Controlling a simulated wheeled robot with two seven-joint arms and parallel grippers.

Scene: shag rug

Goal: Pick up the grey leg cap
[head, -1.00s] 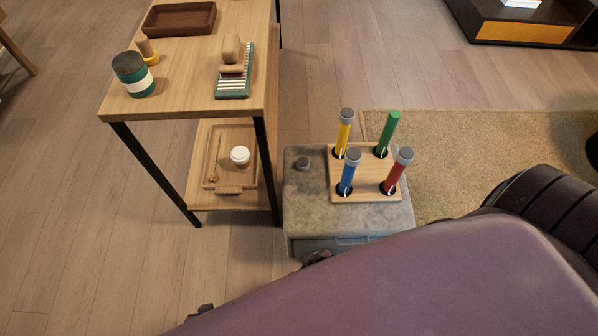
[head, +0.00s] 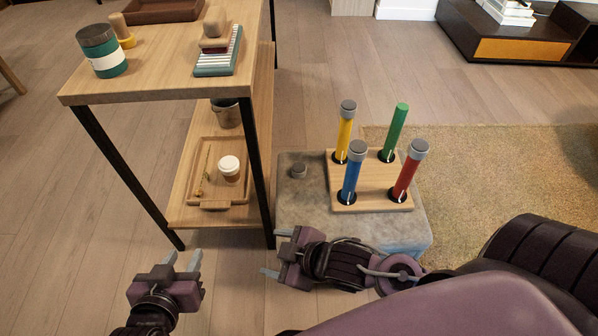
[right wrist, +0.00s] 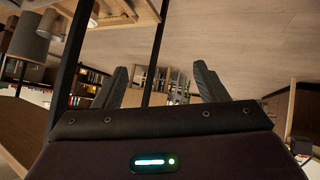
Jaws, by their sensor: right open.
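The loose grey leg cap (head: 298,171) is a small dark grey disc. It lies on the left part of the grey box top, left of a wooden board (head: 371,204). The board holds yellow, blue, red and green upright legs. The yellow, blue and red ones have grey caps, and the green leg (head: 395,132) has a bare top. My right gripper (head: 276,252) is open and empty, in front of the box and below the cap in the picture. Its two fingers also show apart in the right wrist view (right wrist: 161,88). My left gripper (head: 182,259) is open and empty, further left over the floor.
The grey box (head: 305,205) stands right of a wooden table (head: 165,86) with black legs. Its lower shelf holds a tray (head: 237,193) with a white-lidded cup (head: 229,166). A green-and-white jar (head: 103,54) stands on top. Floor left of the table is clear.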

